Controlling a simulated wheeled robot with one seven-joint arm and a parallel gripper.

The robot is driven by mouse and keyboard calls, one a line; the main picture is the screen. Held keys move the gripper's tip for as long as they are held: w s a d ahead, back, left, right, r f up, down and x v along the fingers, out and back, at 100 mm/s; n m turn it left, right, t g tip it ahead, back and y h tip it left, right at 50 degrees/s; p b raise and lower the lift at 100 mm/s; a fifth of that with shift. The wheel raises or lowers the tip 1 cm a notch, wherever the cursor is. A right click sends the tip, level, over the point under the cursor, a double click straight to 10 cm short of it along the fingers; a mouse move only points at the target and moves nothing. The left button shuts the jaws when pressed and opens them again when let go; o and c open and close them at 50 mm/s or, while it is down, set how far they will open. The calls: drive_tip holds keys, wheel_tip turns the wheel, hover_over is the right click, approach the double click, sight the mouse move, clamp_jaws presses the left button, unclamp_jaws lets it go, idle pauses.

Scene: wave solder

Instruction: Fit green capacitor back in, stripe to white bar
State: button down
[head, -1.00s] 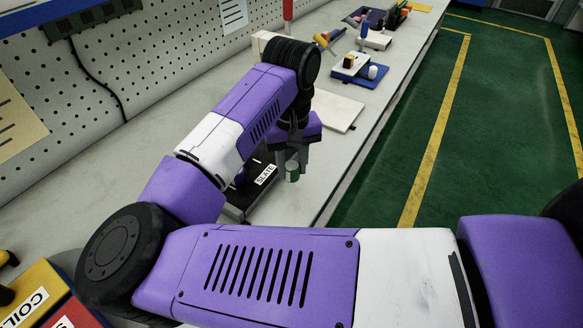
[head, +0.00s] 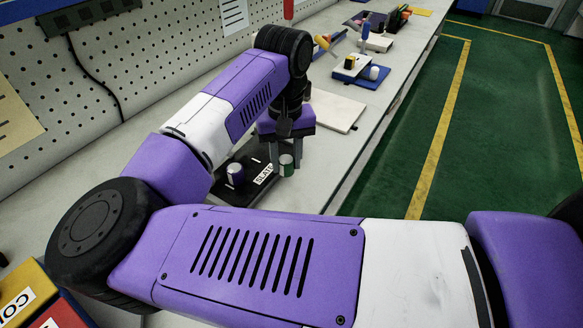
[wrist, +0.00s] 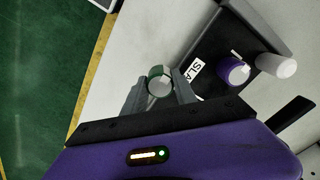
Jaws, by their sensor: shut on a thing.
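The green capacitor (head: 286,166) has a pale top and is gripped upright between the fingers of my gripper (head: 285,153). In the wrist view the green capacitor (wrist: 159,83) sits between the two fingertips of my gripper (wrist: 158,92). It is beside the dark board (head: 222,190), off the edge carrying the SLATE label. A pale patch shows on its side, but I cannot tell whether this is the stripe. A small white mark (wrist: 236,53) lies on the board behind the purple capacitor (wrist: 234,72); I cannot tell whether it is the white bar.
A white cylinder (wrist: 276,65) stands beside the purple capacitor on the board. A pale flat plate (head: 336,110) lies beyond my gripper, with a blue tray (head: 370,80) farther back. Bare bench lies right of the board, up to the bench edge.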

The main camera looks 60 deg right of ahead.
drive_tip(key=shift+w+d+b, duration=0.45)
drive_tip(key=shift+w+b, duration=0.15)
drive_tip(key=shift+w, duration=0.95)
drive_tip(key=shift+w+d+b, duration=0.5)
drive_tip(key=shift+w+b, duration=0.05)
drive_tip(key=shift+w, duration=1.05)
drive_tip(key=shift+w+d+b, duration=0.45)
drive_tip(key=shift+w+b, duration=0.15)
drive_tip(key=shift+w, duration=0.95)
drive_tip(key=shift+f+b, duration=0.85)
drive_tip(key=shift+f, duration=0.1)
drive_tip(key=c, duration=0.9)
unclamp_jaws()
drive_tip(key=shift+r, duration=0.1)
wheel_tip(320, 180, up, 8)
drive_tip(key=shift+f+p, duration=0.15)
drive_tip(key=shift+p, duration=0.25)
